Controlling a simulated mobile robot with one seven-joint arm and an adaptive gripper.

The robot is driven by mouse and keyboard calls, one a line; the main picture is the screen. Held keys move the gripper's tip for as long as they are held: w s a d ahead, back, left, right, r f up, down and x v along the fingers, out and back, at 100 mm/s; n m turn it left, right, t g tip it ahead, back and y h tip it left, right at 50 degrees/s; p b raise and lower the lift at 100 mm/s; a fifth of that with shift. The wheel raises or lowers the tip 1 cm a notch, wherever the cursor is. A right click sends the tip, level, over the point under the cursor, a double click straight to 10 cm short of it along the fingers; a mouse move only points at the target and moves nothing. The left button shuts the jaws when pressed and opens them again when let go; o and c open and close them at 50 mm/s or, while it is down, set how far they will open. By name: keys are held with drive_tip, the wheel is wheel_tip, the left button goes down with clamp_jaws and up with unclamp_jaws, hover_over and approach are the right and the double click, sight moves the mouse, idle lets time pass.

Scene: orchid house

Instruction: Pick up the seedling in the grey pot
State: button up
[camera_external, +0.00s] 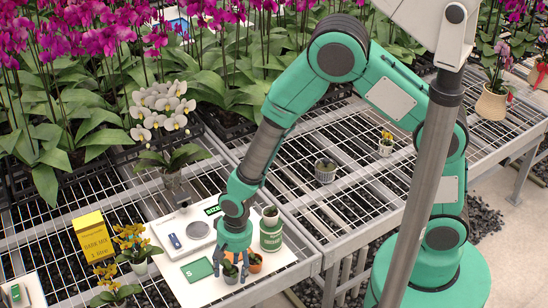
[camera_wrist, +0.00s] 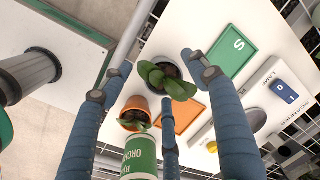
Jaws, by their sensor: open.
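The seedling has broad dark green leaves (camera_wrist: 178,88) and sits in a dark grey pot (camera_external: 231,277) near the front of the white board. In the wrist view the leaves hide most of the pot. My gripper (camera_external: 232,262) is above and around this seedling, its blue fingers pointing down. In the wrist view my gripper (camera_wrist: 158,76) is open, with the seedling between its spread fingers. I cannot tell whether any finger touches the leaves or pot. An orange pot (camera_wrist: 133,108) with a small plant stands close beside it; the orange pot also shows in the external view (camera_external: 255,265).
A green-and-white tub (camera_external: 271,236) stands just behind the orange pot. Yellow-flowered pots and a yellow box (camera_external: 92,237) stand left.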

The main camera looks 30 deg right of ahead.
drive_tip(key=shift+w+a+f, duration=0.1)
drive_tip(key=shift+a+f, duration=0.05)
drive_tip(key=shift+f, duration=0.95)
drive_tip(key=c, duration=1.2)
